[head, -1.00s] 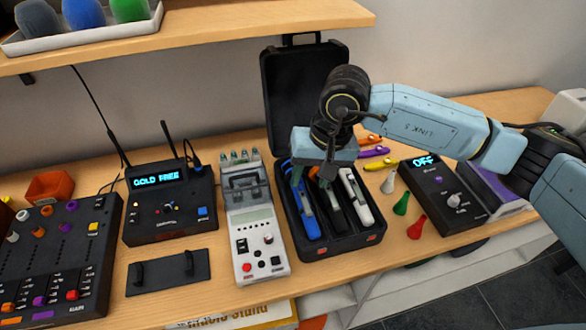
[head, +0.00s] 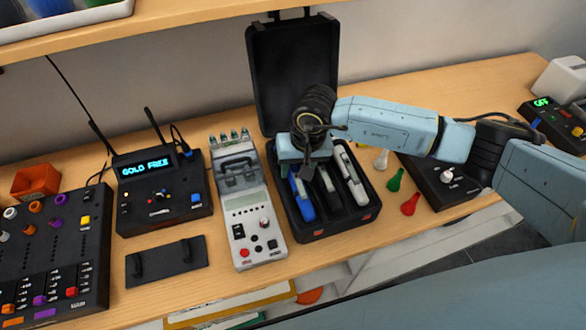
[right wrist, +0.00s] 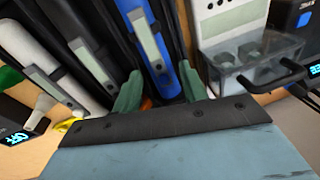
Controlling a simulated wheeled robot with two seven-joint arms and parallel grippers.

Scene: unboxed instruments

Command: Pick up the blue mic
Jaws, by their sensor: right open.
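The blue mic (head: 302,198) lies in the left slot of an open black case (head: 318,233), beside a black mic (head: 328,190) and a white mic (head: 351,180). My right gripper (head: 305,172) is low over the far part of the case and hides the far end of the blue mic. In the right wrist view, the blue mic (right wrist: 157,55) runs between the two green fingers of the open right gripper (right wrist: 160,90). Whether the fingers touch it I cannot tell. My left gripper is not in view.
The raised case lid (head: 293,80) stands behind the gripper. A grey-white device (head: 248,215) is close on the left, and a black receiver (head: 160,195) is further left. Green and red pieces (head: 410,204) lie to the right. A shelf (head: 200,30) overhangs the back.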

